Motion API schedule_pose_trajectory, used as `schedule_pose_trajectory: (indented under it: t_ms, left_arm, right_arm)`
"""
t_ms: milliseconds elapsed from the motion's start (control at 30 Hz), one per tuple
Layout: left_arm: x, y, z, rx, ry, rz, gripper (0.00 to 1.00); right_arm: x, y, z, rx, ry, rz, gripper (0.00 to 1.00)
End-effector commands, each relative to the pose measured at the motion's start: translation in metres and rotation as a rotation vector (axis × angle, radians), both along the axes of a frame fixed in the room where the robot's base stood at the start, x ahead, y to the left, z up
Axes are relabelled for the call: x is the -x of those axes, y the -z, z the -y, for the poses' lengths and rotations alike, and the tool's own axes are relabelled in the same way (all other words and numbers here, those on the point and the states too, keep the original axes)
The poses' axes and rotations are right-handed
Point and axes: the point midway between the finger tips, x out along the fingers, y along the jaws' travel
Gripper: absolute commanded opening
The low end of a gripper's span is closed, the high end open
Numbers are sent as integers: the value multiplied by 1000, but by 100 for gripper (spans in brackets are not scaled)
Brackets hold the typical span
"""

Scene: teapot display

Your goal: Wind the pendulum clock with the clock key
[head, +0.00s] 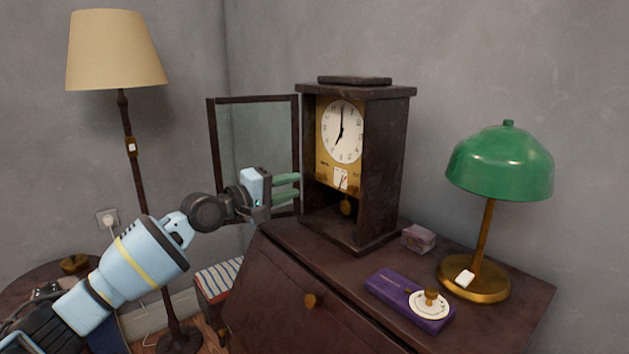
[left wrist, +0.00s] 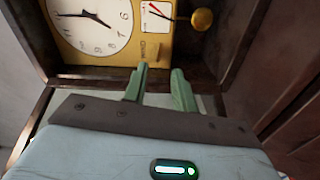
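The pendulum clock (head: 378,160) stands upright on a dark wooden cabinet, its glazed door (head: 212,150) swung open to the left. Its white dial (head: 342,131) and brass pendulum bob (head: 346,207) are exposed; the bob also shows in the left wrist view (left wrist: 202,19). My left gripper (head: 298,184) is at the open front, its green fingers pointing at the lower brass plate. In the left wrist view the fingers (left wrist: 162,72) are apart with nothing visible between them. My right gripper is out of view.
On the cabinet top (head: 382,262) are a small box (head: 418,239), a purple case (head: 385,287) with a white disc and brass knob (head: 430,300), and a green lamp (head: 500,165). A floor lamp (head: 117,50) stands left. The open door is close behind my left gripper.

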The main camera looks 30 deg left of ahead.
Motion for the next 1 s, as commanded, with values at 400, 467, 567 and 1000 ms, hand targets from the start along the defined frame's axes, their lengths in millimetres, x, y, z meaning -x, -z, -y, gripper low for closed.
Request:
schedule_pose_trajectory:
  t_ms: [400, 467, 567, 1000]
  left_arm:
    - [-51, -1, 18, 1, 0, 2, 27]
    - [-56, -1, 20, 0, 0, 2, 27]
    - [-62, -1, 22, -2, 1, 1, 27]
    - [-65, 0, 24, -3, 1, 2, 18]
  right_arm:
    - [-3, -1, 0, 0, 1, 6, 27]
    - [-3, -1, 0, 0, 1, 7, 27]
    - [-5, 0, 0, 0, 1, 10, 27]
    - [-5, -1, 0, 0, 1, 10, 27]
